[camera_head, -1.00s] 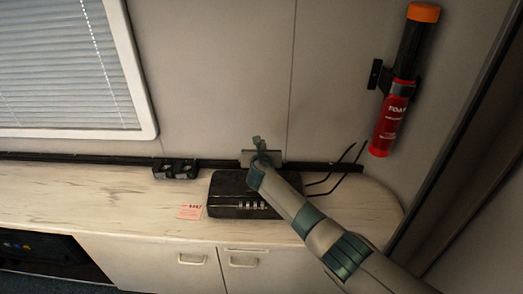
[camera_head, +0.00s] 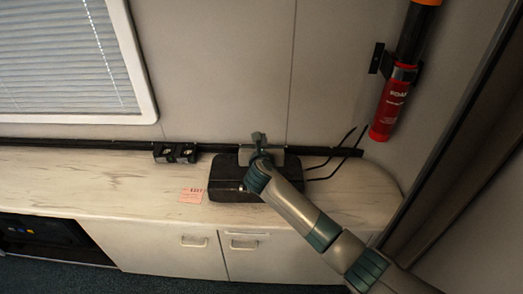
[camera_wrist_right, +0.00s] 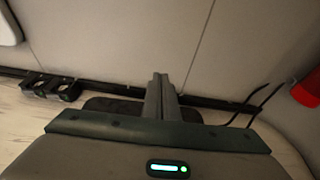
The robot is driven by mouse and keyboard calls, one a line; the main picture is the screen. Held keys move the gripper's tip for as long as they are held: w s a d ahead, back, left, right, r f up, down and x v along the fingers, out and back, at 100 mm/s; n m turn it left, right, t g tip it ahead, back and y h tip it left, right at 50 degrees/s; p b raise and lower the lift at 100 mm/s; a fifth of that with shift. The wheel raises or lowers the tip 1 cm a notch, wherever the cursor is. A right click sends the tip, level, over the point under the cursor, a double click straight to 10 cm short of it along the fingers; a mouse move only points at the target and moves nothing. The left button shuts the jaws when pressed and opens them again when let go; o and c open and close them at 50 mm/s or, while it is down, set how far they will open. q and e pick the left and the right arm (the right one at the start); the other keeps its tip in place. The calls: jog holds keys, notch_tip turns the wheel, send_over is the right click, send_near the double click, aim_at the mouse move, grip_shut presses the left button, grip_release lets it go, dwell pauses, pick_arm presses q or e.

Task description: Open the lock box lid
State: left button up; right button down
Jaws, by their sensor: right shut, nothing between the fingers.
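The dark lock box (camera_head: 225,178) sits on the counter near its back edge. I cannot tell whether its lid is fully down. In the wrist view my right fingers (camera_wrist_right: 160,97) are together in front of the dark box (camera_wrist_right: 112,107), whose near part is hidden. My left gripper is not in view.
A pink note (camera_head: 191,195) lies left of the box on the pale counter (camera_head: 90,180). A black device (camera_head: 175,153) stands at the back rail. Black prongs (camera_head: 338,158) stick out at right. A red extinguisher (camera_head: 391,103) hangs on the wall. The left counter is clear.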

jog(key=b+v, duration=0.1)
jog(key=v, duration=0.7)
jog(key=shift+s, duration=0.1)
dwell(0.4)
